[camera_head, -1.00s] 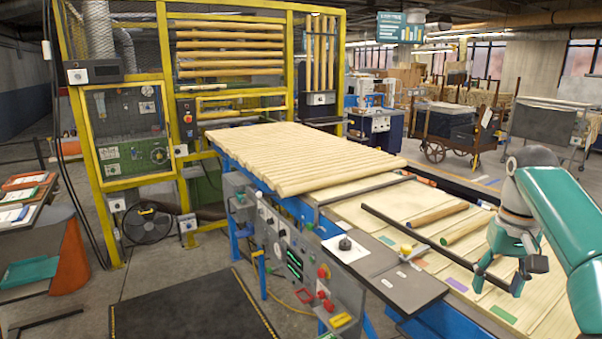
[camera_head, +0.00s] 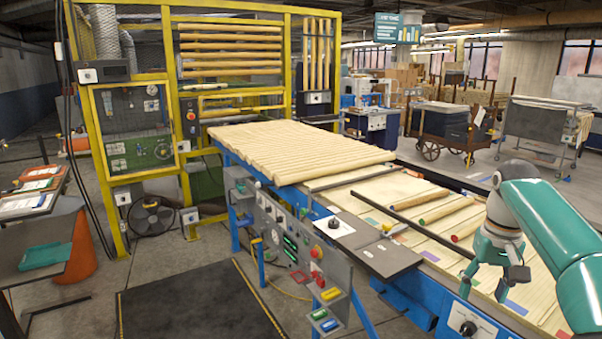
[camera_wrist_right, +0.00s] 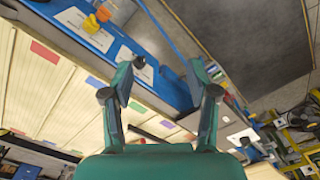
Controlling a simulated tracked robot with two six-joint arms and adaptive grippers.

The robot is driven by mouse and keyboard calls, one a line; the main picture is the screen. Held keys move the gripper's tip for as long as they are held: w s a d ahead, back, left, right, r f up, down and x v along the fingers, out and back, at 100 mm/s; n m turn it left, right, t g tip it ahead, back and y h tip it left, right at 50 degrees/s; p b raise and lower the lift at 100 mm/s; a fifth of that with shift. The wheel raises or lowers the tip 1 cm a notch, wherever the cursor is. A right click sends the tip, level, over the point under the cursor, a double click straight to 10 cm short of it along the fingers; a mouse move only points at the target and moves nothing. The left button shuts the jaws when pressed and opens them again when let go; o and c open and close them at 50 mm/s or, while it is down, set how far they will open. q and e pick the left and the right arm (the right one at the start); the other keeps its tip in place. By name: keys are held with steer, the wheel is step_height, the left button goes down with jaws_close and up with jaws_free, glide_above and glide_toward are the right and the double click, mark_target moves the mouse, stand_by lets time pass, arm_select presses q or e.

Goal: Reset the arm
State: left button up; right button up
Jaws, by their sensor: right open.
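My right arm (camera_head: 552,225) comes in from the right edge of the head view, teal and grey. Its gripper (camera_head: 484,286) hangs over the near right part of the pale slatted bench (camera_head: 420,240). The jaws are apart, with nothing between them. In the right wrist view, the open gripper (camera_wrist_right: 167,78) shows two separated fingers with the bench's blue edge and the floor beyond. My left gripper is outside these views.
A row of pale rods (camera_head: 300,150) lies farther back. A control panel (camera_head: 290,240) stands at the front. A dark floor mat (camera_head: 195,310) is clear.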

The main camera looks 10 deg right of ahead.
steer(key=w+a+f+n+y, duration=0.1)
steer(key=w+a+f, duration=0.25)
steer(key=f, duration=0.45)
steer(key=w+a+f+n, duration=0.15)
steer(key=a+f, duration=0.25)
steer(key=f, duration=0.4)
steer(key=s+a+f+y, duration=0.2)
steer(key=a+f, duration=0.7)
steer(key=f, duration=0.5)
steer(key=s+a+f, duration=0.9)
steer(key=s+f, duration=0.1)
steer(key=f, duration=0.1)
steer(key=s+a+f, duration=0.1)
steer(key=s+a, duration=0.1)
steer(key=s, duration=0.4)
steer(key=s+a+f+y, duration=0.1)
steer(key=s+a, duration=0.1)
steer(key=s, duration=0.5)
steer(key=shift+a+f+m, duration=0.3)
steer(key=shift+f+m, duration=0.05)
steer(key=shift+f, duration=0.05)
